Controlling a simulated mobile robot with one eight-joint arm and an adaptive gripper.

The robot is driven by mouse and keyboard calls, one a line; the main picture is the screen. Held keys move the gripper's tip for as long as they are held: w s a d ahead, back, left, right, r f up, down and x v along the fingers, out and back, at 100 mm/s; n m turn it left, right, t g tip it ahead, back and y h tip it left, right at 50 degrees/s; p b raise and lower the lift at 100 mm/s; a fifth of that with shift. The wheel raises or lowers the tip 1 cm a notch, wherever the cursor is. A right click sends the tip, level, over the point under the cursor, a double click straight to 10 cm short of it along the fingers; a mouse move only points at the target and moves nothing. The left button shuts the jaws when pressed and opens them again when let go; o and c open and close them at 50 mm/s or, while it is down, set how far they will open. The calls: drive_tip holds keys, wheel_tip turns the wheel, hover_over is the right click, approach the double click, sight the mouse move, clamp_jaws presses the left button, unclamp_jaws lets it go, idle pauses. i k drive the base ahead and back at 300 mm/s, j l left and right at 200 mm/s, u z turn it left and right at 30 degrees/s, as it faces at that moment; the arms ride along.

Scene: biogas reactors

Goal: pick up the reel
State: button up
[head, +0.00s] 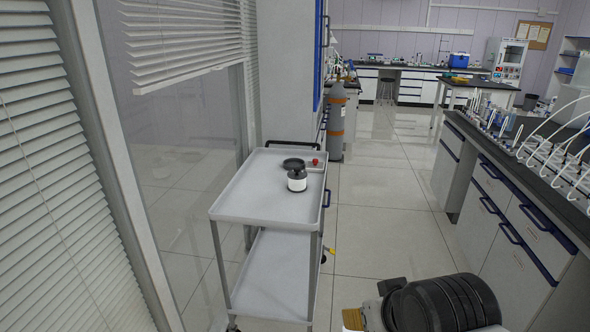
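A small round item with a black top and a white band (297,182) stands upright on the top tray of a white trolley (250,213). Just behind it lies a flat dark round item (293,163). Either could be the reel; at this size I cannot tell which. Part of my arm, black and rounded, shows at the bottom right, well in front of the trolley and to its right. My gripper's fingers are not in view. Nothing is seen touching the items on the trolley.
A small red item (315,162) sits at the tray's far right. Blinds and a glass partition (165,150) stand close on the left. A lab bench (500,200) with drawers runs along the right. A grey gas cylinder (336,122) stands behind the trolley. The tiled aisle (390,210) is clear.

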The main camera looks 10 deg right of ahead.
sight(297, 177)
drive_tip(key=i+j+z, duration=0.15)
drive_tip(key=i+j, duration=0.15)
drive_tip(key=i+j+z, duration=0.15)
drive_tip(key=i+j, duration=0.15)
drive_tip(key=i+j+z, duration=0.15)
drive_tip(key=i+j, duration=0.15)
drive_tip(key=j, duration=0.2)
drive_tip(key=i+j+z, duration=0.15)
drive_tip(key=j, duration=0.3)
drive_tip(key=i, duration=0.1)
